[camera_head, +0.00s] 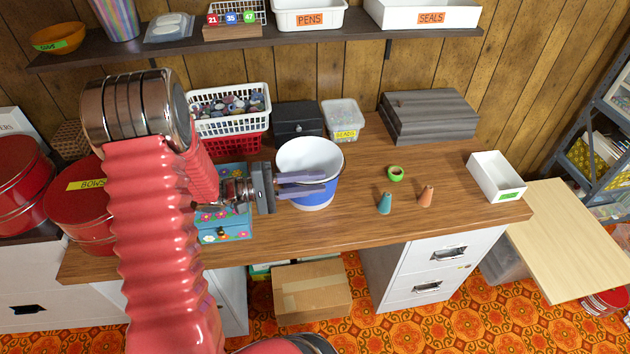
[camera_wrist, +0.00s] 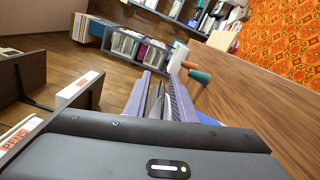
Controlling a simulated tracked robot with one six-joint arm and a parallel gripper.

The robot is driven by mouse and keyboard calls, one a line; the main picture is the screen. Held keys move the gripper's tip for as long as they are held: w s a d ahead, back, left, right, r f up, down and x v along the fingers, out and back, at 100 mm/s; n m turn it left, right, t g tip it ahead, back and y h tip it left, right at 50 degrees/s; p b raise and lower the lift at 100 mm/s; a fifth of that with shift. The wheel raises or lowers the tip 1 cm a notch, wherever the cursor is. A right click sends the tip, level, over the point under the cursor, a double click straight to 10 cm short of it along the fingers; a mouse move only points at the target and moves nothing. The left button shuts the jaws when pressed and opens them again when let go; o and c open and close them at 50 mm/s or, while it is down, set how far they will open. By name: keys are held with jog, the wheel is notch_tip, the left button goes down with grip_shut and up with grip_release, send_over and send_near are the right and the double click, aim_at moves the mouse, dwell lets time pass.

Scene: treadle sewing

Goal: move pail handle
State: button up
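The pail (camera_head: 322,158) is blue outside with a white rim and inside. In the wrist view the two fingers (camera_wrist: 162,74) stand apart with a narrow gap. A thin grey shape lies in that gap; I cannot tell whether it is the pail's handle. No handle shows clearly. A bit of blue (camera_wrist: 208,119) beside the right finger looks like the pail.
A flowered blue box (camera_head: 225,229), a white basket (camera_head: 229,122) and a dark box (camera_head: 297,120) are left and behind.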

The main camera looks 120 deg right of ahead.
jog(key=v, duration=0.6)
jog(key=shift+w, duration=0.35)
jog(key=shift+w, duration=0.15)
dwell(0.4)
